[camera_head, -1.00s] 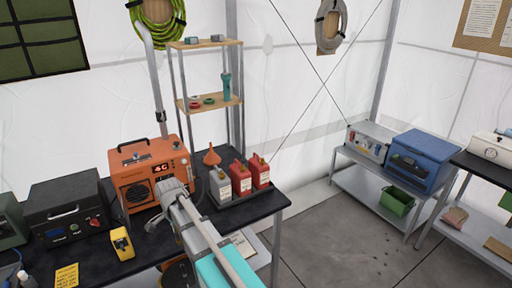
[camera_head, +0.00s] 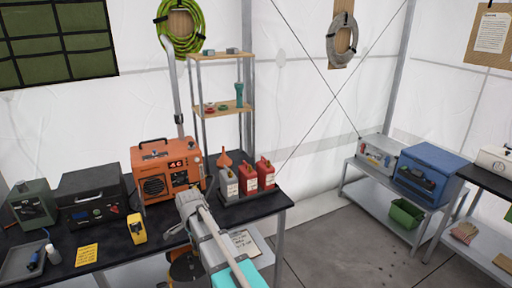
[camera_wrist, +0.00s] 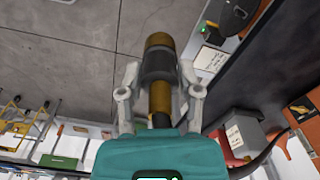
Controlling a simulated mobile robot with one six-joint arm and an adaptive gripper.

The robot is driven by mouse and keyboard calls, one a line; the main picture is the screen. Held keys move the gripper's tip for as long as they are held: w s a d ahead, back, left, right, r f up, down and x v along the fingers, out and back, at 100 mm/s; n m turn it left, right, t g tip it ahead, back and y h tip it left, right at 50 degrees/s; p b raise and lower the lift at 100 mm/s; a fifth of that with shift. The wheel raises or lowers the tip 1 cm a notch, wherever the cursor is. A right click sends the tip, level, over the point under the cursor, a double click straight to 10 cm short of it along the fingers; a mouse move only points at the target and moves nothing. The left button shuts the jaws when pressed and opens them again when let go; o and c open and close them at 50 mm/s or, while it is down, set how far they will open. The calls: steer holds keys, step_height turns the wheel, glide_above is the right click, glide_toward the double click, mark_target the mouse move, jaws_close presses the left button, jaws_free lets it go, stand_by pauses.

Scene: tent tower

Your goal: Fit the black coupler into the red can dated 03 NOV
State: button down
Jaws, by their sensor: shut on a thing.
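In the wrist view my gripper (camera_wrist: 158,84) is shut on the black coupler (camera_wrist: 158,66), a dark cylinder with brass-coloured ends. It is held out beyond the fingertips, with floor behind it. I cannot make out the coupler in the head view. Two red cans (camera_head: 248,179) (camera_head: 265,173) with white labels stand beside a pale grey can (camera_head: 228,186) at the right end of the black table. The label dates are too small to read, so I cannot tell which is 03 NOV. A labelled grey can (camera_wrist: 243,136) shows at the lower right of the wrist view.
An orange generator (camera_head: 168,178) stands left of the cans, with an orange funnel (camera_head: 224,159) behind them. A shelf rack (camera_head: 222,109) rises at the back. The floor to the right is open.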

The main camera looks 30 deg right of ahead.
steer(key=shift+s+d, duration=0.2)
stand_by(0.3)
steer(key=shift+d, duration=0.15)
